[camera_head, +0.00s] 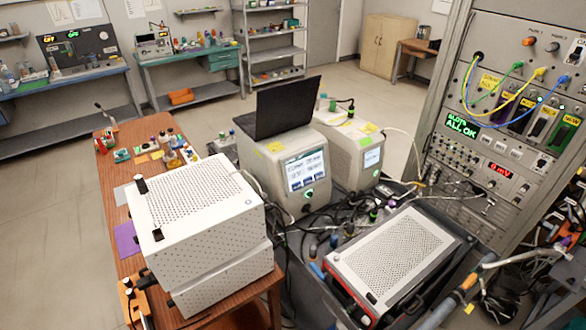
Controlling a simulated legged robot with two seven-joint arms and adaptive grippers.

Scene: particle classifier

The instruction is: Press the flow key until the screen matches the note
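A beige instrument (262,178) stands on the brown bench, with a lit blue-and-white screen (307,171) on its front. A green-ringed round key (308,194) sits below that screen; I cannot tell if it is the flow key. A yellow note (275,147) is stuck above the screen. A second beige instrument (345,165) stands behind it to the right, with a smaller screen (372,157) and yellow-green notes (365,141) on it. The writing on screens and notes is too small to read. Neither gripper is recognisable in view.
A black laptop (284,106) sits on the first instrument. Perforated white boxes (200,210) stand at left front, another (395,250) at right front. Loose cables (330,210) crowd the middle. A tall rack (500,110) with cables stands right. Small bottles (172,150) line the bench's left.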

